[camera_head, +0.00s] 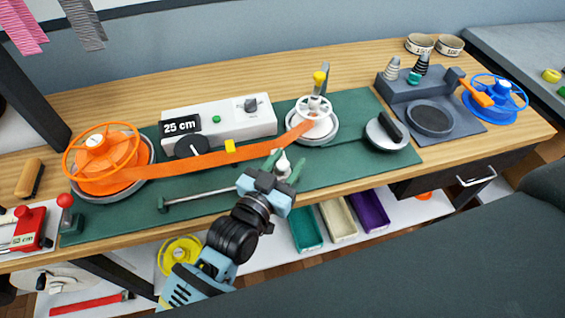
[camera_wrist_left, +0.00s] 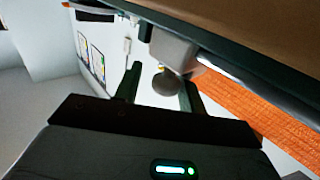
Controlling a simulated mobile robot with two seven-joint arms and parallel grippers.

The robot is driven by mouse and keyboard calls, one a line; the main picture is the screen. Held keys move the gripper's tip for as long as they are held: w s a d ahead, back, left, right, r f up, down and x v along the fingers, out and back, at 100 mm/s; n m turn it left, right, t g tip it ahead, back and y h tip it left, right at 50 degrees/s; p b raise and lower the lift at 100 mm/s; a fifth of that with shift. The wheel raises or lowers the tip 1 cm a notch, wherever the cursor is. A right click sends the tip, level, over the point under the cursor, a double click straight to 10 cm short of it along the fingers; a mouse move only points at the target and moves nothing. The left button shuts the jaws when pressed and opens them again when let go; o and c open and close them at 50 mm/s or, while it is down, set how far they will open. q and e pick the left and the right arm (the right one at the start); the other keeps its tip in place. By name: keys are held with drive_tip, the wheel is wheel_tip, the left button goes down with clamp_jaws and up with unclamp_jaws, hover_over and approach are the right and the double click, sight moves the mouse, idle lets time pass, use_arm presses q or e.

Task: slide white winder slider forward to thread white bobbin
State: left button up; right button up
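The white winder slider (camera_head: 283,162) shows as a small white piece with a rounded knob at the front of the green mat, below the orange strap. My left gripper (camera_head: 283,167) is at it, with one green finger on each side. In the left wrist view the round grey knob (camera_wrist_left: 167,84) on a pale block sits between the fingers (camera_wrist_left: 159,90). A gap shows on the knob's left; contact on its right is unclear. The white bobbin (camera_head: 316,107) stands on a round base behind the slider. The orange strap (camera_head: 185,167) reaches its front. My right gripper is out of view.
The orange reel (camera_head: 100,143) is at the left. A white machine marked 25 cm (camera_head: 232,118) stands behind the strap. A round grey disc with a black handle (camera_head: 387,133) and a blue reel (camera_head: 495,103) are to the right. Bins (camera_head: 337,218) sit below the table's front edge.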

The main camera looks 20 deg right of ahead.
use_arm(q)
drive_tip(key=shift+o, duration=0.3)
drive_tip(key=shift+s+a+f, duration=0.1)
drive_tip(key=shift+s+a, duration=0.1)
drive_tip(key=shift+a, duration=0.15)
drive_tip(key=v, duration=0.6)
drive_tip(key=shift+d, duration=0.1)
drive_tip(key=shift+s+a, duration=0.4)
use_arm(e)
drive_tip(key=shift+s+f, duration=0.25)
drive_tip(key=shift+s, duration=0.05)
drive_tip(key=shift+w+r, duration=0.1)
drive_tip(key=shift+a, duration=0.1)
